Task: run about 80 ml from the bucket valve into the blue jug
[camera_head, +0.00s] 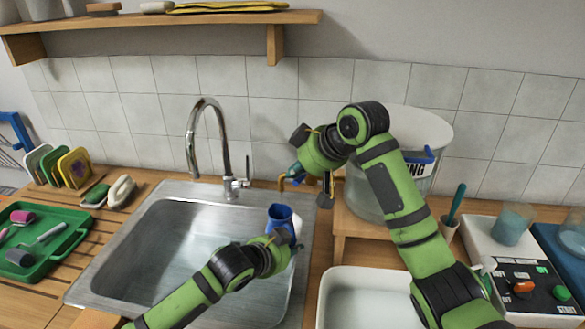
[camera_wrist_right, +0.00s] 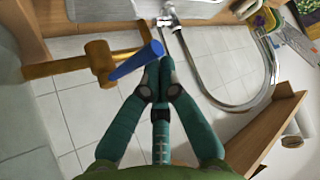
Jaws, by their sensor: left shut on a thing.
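The white bucket (camera_head: 375,190) stands on a wooden stand right of the sink, partly hidden by my right arm. Its brass valve (camera_head: 284,181) points left; in the right wrist view the valve (camera_wrist_right: 98,62) carries a blue lever (camera_wrist_right: 135,62). My right gripper (camera_head: 293,171) is at the valve. In the right wrist view its teal fingers (camera_wrist_right: 158,72) are together beside the lever's free end; contact is unclear. My left gripper (camera_head: 285,238) is shut on the blue jug (camera_head: 279,214), which is roughly upright over the sink's right side, below the valve. The jug's contents cannot be made out.
The steel sink (camera_head: 150,235) with its tall faucet (camera_head: 222,150) lies left of the jug. A white basin (camera_head: 350,290) stands in front of the stand. A green tray (camera_head: 68,240) is at far left. A shelf (camera_head: 150,22) hangs above.

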